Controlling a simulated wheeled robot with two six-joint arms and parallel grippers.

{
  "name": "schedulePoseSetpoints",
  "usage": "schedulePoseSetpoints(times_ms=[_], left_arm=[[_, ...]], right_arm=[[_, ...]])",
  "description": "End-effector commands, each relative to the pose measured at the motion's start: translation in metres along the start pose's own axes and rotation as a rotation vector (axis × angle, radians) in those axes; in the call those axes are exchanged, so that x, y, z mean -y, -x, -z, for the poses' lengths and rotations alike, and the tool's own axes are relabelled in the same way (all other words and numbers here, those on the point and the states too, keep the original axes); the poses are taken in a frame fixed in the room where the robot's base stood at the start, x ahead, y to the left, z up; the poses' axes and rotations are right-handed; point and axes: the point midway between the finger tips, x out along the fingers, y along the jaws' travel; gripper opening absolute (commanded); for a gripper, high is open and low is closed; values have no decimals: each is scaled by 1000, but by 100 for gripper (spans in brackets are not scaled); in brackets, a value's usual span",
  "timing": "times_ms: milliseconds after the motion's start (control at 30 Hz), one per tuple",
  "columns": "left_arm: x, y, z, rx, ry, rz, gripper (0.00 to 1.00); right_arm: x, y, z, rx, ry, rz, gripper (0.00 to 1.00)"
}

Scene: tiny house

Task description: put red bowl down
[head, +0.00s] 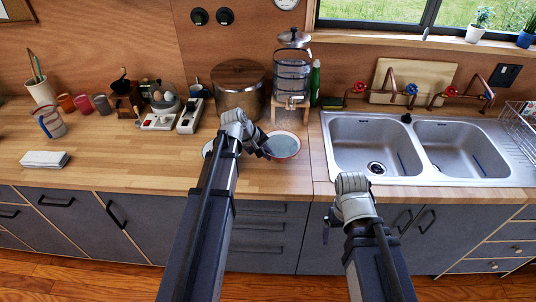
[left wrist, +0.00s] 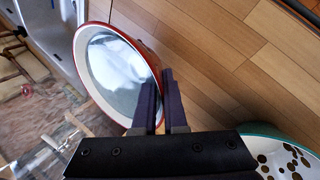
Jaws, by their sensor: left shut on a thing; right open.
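The red bowl (head: 284,146), with a red rim and pale inside, is at the counter just left of the sinks in the head view. In the left wrist view the red bowl (left wrist: 118,72) fills the upper left. My left gripper (head: 264,149) is shut on its near rim, with the fingers (left wrist: 166,100) on either side of the wall. I cannot tell whether the bowl's base touches the counter. My right gripper (head: 328,226) is open and empty, in front of the counter below the left sink; its fingers are mostly hidden.
The wooden counter (head: 130,162) has free room at left. A green-rimmed spotted bowl (left wrist: 287,157) sits beside the red bowl, mostly hidden by my left arm in the head view. A large pot (head: 238,90) and a glass dispenser (head: 291,75) stand behind; a double sink (head: 372,141) is right.

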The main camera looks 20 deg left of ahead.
Motion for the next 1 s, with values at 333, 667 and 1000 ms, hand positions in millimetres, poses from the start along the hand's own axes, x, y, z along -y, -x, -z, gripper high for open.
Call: schedulePoseSetpoints(times_ms=[333, 667, 1000], left_arm=[[17, -30, 0, 0, 0, -2, 0], [17, -31, 0, 0, 0, -2, 0], [19, -33, 0, 0, 0, 0, 22]], right_arm=[[3, -34, 2, 0, 0, 0, 99], [3, -35, 2, 0, 0, 0, 99], [4, -38, 2, 0, 0, 0, 99]])
